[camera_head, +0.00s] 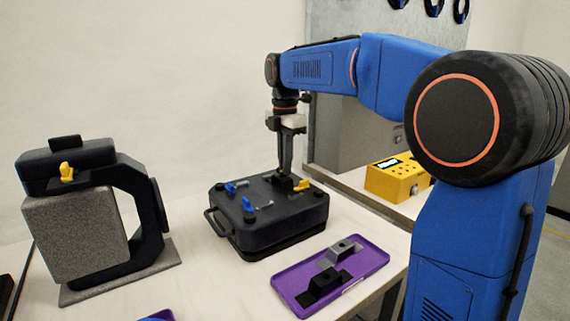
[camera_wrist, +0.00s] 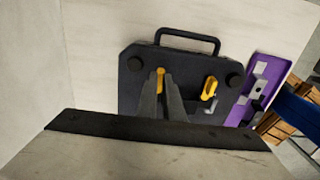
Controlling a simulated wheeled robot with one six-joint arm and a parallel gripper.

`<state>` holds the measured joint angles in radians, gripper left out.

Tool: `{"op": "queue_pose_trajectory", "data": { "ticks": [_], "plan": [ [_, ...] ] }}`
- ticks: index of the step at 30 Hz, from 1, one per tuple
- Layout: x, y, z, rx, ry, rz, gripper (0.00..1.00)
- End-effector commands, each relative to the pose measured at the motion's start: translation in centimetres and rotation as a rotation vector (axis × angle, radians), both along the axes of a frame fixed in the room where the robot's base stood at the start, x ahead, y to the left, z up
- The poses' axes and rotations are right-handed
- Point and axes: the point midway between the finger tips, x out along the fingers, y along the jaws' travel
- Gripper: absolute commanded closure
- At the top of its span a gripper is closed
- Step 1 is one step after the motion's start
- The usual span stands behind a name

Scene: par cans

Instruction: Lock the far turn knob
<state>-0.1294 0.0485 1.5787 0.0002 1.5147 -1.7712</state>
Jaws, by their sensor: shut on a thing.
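A black case (camera_head: 263,228) with turn knobs on its lid sits on the pale table in the head view. My gripper (camera_head: 284,174) points straight down over the far part of the lid. In the wrist view its fingertips (camera_wrist: 160,80) are closed around a yellow turn knob (camera_wrist: 160,72), which is mostly hidden between them. A second yellow knob (camera_wrist: 210,89) stands free to its right; it also shows in the head view (camera_head: 301,185).
A purple tray (camera_head: 285,279) with a grey and a black block lies right of the case. A black clamp-like fixture (camera_head: 150,205) holding a grey block stands at the left. A yellow box (camera_head: 397,181) is on a counter behind. Table between fixture and case is clear.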

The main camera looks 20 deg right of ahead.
Motion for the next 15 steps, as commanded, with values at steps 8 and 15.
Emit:
{"op": "queue_pose_trajectory", "data": {
  "ticks": [8,15],
  "plan": [
    [0.0,0.0,0.0,-0.001,-0.001,0.0,0.85],
    [0.1,0.0,1.1,0.0,-0.002,0.0,0.85]
  ]
}}
